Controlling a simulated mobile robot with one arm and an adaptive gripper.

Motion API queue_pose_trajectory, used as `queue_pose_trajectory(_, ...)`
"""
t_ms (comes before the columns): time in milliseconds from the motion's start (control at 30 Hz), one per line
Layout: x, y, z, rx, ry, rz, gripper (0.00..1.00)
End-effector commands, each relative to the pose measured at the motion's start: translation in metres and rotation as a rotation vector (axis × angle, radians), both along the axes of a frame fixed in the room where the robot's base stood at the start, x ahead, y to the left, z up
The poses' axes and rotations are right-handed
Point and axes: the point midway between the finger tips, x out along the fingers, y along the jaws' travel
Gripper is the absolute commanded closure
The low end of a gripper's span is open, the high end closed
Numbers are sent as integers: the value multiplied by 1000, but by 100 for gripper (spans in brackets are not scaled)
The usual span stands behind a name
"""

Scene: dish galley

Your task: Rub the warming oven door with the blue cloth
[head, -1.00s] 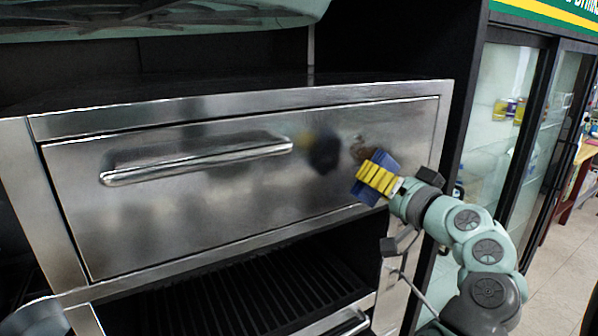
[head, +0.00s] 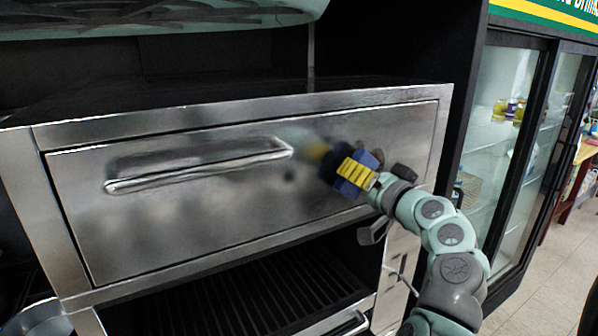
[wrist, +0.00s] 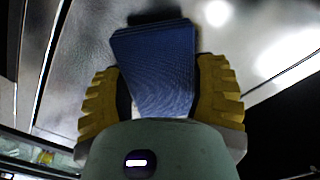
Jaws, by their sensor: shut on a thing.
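The warming oven door (head: 225,210) is a wide stainless steel panel with a bar handle (head: 200,167) at its upper left. My gripper (head: 354,173), with yellow ridged fingers, is in front of the door's right part. It is shut on the blue cloth (head: 368,158), a folded pad that sticks out on both sides of the fingers. In the wrist view the cloth (wrist: 158,70) lies between both fingers, its far edge close to the steel. I cannot tell whether it touches. A blurred reflection of the gripper shows on the door, with a small dark spot below it.
Below the door is an open dark bay with a rack (head: 245,305). A glass-door fridge (head: 500,150) stands to the right. A pale green rounded object (head: 160,20) hangs above the oven. The door surface left of my gripper is unobstructed apart from the handle.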

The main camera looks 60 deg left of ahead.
Motion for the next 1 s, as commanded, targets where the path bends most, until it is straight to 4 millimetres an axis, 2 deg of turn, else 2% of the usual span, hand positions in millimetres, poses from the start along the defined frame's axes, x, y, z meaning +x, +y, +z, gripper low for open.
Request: queue_pose_trajectory(1000,2,15,1,2,-1,-1,78)
